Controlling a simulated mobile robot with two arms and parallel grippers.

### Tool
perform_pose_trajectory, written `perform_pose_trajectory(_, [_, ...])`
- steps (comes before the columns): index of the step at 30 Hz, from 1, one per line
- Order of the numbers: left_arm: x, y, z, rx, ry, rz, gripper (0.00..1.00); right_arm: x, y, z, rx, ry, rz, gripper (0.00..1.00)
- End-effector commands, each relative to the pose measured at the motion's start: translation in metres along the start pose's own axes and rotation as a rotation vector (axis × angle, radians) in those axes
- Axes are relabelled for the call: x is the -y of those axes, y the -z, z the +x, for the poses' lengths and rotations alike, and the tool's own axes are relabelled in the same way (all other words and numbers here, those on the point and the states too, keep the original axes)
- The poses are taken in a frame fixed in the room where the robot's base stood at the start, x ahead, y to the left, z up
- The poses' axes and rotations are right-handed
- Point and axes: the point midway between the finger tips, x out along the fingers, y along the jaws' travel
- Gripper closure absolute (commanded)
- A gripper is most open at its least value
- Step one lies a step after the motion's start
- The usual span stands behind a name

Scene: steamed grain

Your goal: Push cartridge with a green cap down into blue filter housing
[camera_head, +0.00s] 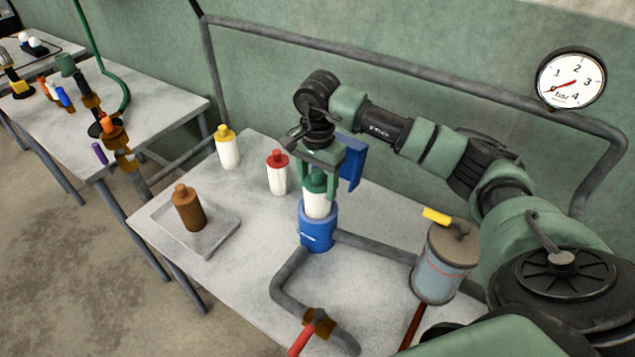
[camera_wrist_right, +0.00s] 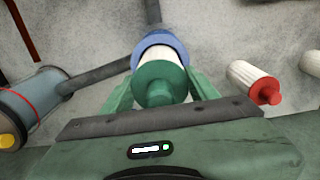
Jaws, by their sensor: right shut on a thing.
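The white cartridge with a green cap (camera_head: 316,205) stands upright, its lower end inside the blue filter housing (camera_head: 317,238) on the table. Some of its white body shows above the housing rim. My right gripper (camera_head: 319,187) comes from above and is shut on the cartridge at its green cap. The right wrist view shows the green cap (camera_wrist_right: 158,84) between the two green fingers (camera_wrist_right: 160,92), with the blue housing (camera_wrist_right: 163,40) beyond it. How deep the cartridge sits inside is hidden. My left gripper is not in view.
A red-capped cartridge (camera_head: 278,175) and a yellow-capped one (camera_head: 228,148) stand behind left. A brown cartridge (camera_head: 188,210) stands on a grey tray (camera_head: 214,240). A pipe with a red-handled valve (camera_head: 312,330) runs in front. A tank (camera_head: 444,265) stands right; a gauge (camera_head: 570,79) is on the wall.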

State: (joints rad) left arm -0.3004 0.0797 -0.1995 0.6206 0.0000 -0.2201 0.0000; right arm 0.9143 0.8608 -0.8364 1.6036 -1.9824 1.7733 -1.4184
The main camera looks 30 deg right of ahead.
Motion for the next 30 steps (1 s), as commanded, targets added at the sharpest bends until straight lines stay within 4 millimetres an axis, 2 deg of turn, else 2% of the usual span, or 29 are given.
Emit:
perform_pose_trajectory(14, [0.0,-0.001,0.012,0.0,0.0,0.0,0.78,0.0,0.0,0.014,0.0,0.002,0.001,1.0])
perform_pose_trajectory(30, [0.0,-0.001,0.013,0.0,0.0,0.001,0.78,0.0,0.0,0.015,0.0,0.002,0.0,1.0])
